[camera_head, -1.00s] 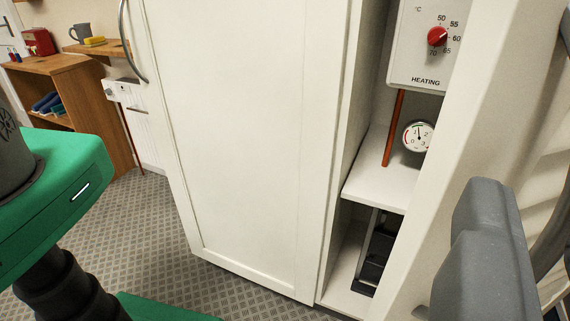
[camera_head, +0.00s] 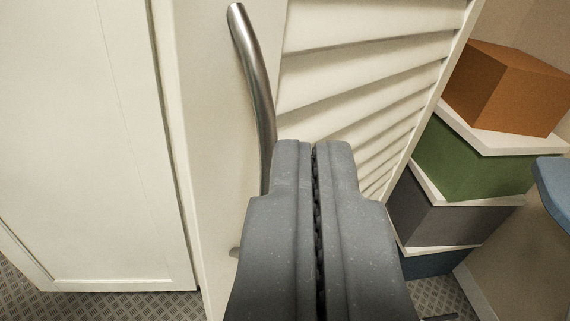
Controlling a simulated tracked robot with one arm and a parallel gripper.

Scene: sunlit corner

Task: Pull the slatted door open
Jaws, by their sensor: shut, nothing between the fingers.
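The slatted door (camera_head: 350,70) is cream white, with slanted slats and a plain stile on its left. A curved metal bar handle (camera_head: 258,85) stands on that stile. Its upper end and a bit of its lower end show; part of its lower stretch is hidden by my gripper. My gripper (camera_head: 313,145) is shut with nothing between the fingers, in front of the door and just right of the handle in the picture. I cannot tell whether its left finger touches the bar. I cannot tell how far the door stands open.
A plain white cupboard door (camera_head: 80,130) stands at the left, close to the slatted door's stile. Beyond the slatted door's right edge are stacked boxes, orange (camera_head: 505,90), green (camera_head: 455,160) and others. A blue object (camera_head: 555,185) juts in at the right. Patterned floor shows at the bottom.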

